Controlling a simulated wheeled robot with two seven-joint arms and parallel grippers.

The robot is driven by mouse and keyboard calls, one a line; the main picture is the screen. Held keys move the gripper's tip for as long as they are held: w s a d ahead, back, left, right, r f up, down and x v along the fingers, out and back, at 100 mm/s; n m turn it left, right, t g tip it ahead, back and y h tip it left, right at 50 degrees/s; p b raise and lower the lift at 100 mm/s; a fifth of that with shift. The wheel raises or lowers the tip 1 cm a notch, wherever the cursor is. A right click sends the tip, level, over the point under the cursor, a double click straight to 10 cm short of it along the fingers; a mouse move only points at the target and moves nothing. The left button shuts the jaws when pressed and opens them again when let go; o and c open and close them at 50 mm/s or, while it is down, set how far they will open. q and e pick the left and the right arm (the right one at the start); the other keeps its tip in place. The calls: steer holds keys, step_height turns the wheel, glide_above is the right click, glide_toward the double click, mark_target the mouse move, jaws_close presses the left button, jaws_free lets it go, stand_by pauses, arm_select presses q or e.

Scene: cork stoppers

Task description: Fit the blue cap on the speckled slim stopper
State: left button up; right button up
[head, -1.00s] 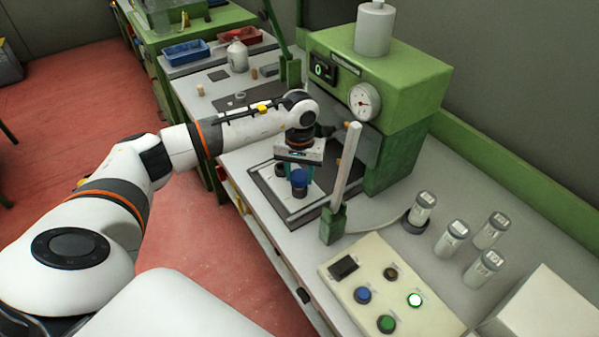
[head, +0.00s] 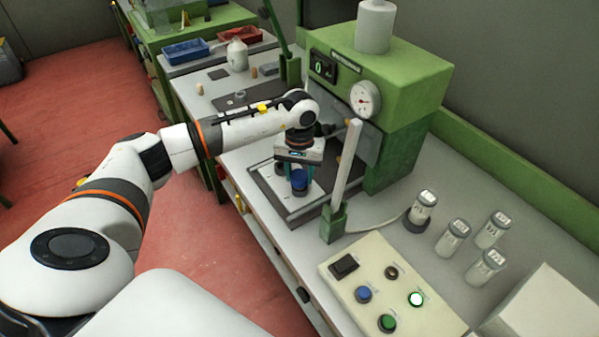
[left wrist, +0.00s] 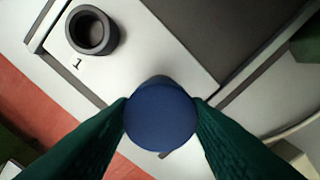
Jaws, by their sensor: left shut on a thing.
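My left gripper (left wrist: 160,110) is shut on the blue cap (left wrist: 160,120), its two green fingers on either side of it. In the head view my left gripper (head: 298,172) is over the white plate (head: 313,196), with the blue cap (head: 299,179) low between its fingers. A greyish rounded edge shows just behind the cap in the left wrist view; whatever is under the cap is mostly hidden. I cannot make out the speckled slim stopper. My right gripper is not in view.
An empty dark ring holder (left wrist: 92,30) stands beside the mark "1" on the plate. A green press (head: 385,75) rises behind, a white post (head: 346,165) stands close on the right. The button box (head: 390,290) and several labelled jars (head: 453,238) are nearer.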

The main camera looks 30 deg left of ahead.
mark_target(299, 175)
arm_select(q)
steer(key=shift+f, duration=0.25)
steer(key=o, duration=1)
step_height(299, 175, up, 12)
steer(key=b, duration=0.2)
steer(key=shift+b, duration=0.35)
